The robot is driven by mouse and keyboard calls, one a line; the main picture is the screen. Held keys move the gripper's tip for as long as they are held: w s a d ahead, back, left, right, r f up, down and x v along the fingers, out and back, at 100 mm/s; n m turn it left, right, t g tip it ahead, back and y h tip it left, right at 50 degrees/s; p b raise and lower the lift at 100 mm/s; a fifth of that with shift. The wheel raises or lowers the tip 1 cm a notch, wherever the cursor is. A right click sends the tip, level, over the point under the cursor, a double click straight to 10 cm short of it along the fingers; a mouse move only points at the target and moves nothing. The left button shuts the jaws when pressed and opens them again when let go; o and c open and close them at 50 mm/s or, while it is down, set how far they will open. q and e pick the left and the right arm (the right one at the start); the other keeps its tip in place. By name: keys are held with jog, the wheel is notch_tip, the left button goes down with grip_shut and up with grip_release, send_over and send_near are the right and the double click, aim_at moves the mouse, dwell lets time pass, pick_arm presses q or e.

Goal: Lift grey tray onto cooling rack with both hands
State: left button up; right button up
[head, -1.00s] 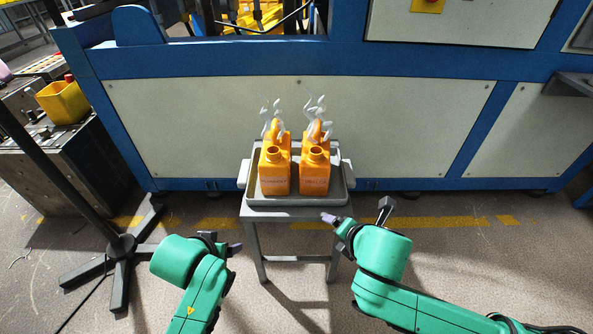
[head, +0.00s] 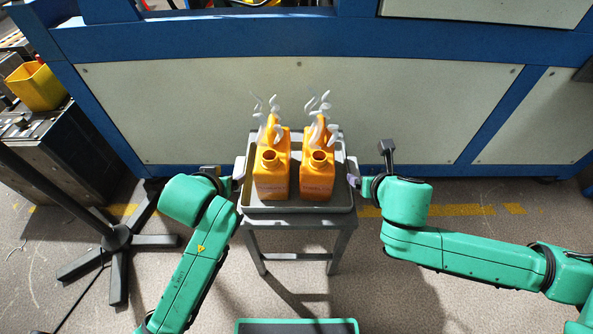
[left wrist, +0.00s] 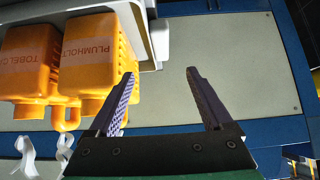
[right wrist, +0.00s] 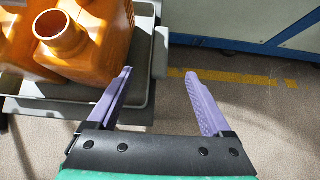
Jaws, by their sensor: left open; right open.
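The grey tray (head: 298,207) rests on a small grey stand and holds two orange jerry cans, a left one (head: 272,181) and a right one (head: 317,178), with pale curled strips at their tops. My left gripper (head: 236,177) is at the tray's left side; in the left wrist view its open, empty fingers (left wrist: 160,95) are beside the tray's light handle (left wrist: 160,38). My right gripper (head: 356,175) is at the tray's right side; in the right wrist view its open, empty fingers (right wrist: 165,95) are beside the tray handle (right wrist: 160,52). I cannot make out a cooling rack.
The stand (head: 338,238) has thin legs on the floor. A blue and cream machine (head: 420,110) fills the back. A black-footed post (head: 118,238) stands at left, near a yellow bin (head: 37,86) on a dark block. A green-edged surface (head: 297,325) shows at the bottom.

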aim_at(239, 170)
pick_arm(q)
jog(key=x, duration=1.4)
jog(key=shift+w+f, duration=0.25)
jog(key=shift+f, duration=0.05)
pick_arm(e)
jog(key=x, duration=1.4)
jog(key=shift+w+f, duration=0.25)
jog(key=shift+f, duration=0.05)
pick_arm(q)
jog(key=shift+c, duration=0.3)
pick_arm(e)
jog(key=shift+c, duration=0.3)
pick_arm(q)
grip_shut()
pick_arm(e)
grip_shut()
pick_arm(q)
jog(key=shift+r, duration=0.1)
pick_arm(e)
jog(key=shift+r, duration=0.1)
